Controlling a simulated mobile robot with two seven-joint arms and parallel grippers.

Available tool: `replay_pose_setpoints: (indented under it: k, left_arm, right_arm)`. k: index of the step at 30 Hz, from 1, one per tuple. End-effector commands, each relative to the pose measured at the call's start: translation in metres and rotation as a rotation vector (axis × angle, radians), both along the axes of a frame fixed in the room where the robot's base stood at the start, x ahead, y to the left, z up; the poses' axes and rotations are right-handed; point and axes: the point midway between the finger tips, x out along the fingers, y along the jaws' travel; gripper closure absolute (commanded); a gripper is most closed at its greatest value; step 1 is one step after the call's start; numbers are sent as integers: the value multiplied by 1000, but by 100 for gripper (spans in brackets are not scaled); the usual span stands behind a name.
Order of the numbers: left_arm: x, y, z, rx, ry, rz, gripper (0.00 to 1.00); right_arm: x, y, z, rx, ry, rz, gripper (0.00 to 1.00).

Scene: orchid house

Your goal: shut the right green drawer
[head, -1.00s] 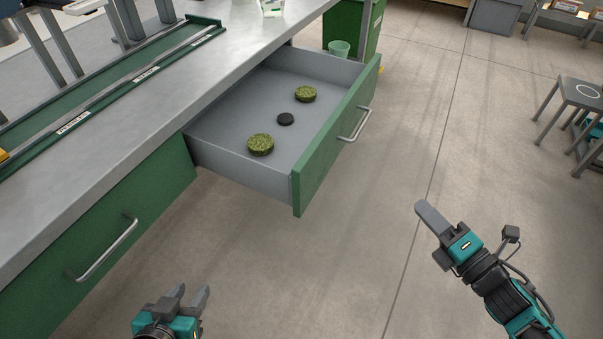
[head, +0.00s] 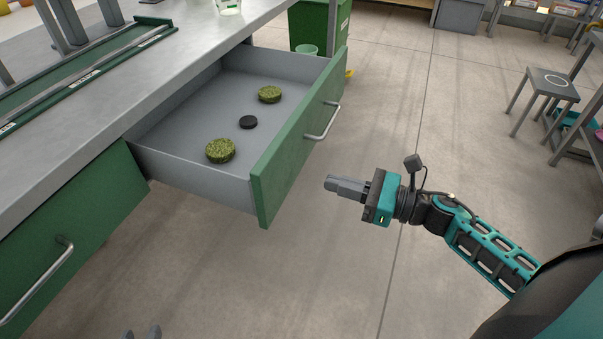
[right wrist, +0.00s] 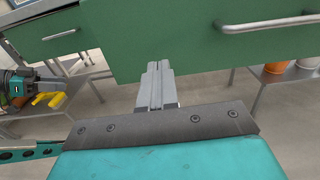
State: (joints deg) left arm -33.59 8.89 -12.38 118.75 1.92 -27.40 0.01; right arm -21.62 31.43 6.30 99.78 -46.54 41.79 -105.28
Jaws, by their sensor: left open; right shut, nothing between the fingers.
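The right green drawer (head: 300,135) is pulled out from under the grey bench. It holds two mossy green discs (head: 220,150) and a small black disc (head: 248,122). My right gripper (head: 328,184) is shut and empty, to the right of the drawer front and apart from it in the head view. In the right wrist view its shut fingers (right wrist: 156,70) point toward the green drawer front, whose handle (right wrist: 268,22) is to the upper right. My left gripper (head: 141,333) shows only its fingertips, spread open, at the bottom edge of the head view.
The left green drawer (head: 65,235) is shut, with a bar handle. A green bin (head: 310,25) and a light green cup (head: 306,50) are behind the open drawer. A stool (head: 545,90) stands at the far right. The floor in front of the drawer is clear.

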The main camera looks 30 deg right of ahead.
Motion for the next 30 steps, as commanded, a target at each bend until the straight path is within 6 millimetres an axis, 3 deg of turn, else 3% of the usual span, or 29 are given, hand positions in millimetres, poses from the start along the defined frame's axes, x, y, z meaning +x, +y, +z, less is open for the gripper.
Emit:
replay_pose_setpoints:
  k: [6, 12, 30]
  left_arm:
    - [-3, 0, -4, 1, 7, 0, 60]
    - [-4, 1, -6, 1, 11, 1, 60]
    - [-3, -1, -6, -7, 11, 7, 60]
  right_arm:
    - [35, 29, 1, 1, -2, 0, 100]
    - [53, 45, 0, 1, 0, -1, 100]
    - [59, 50, 0, 2, 1, -1, 100]
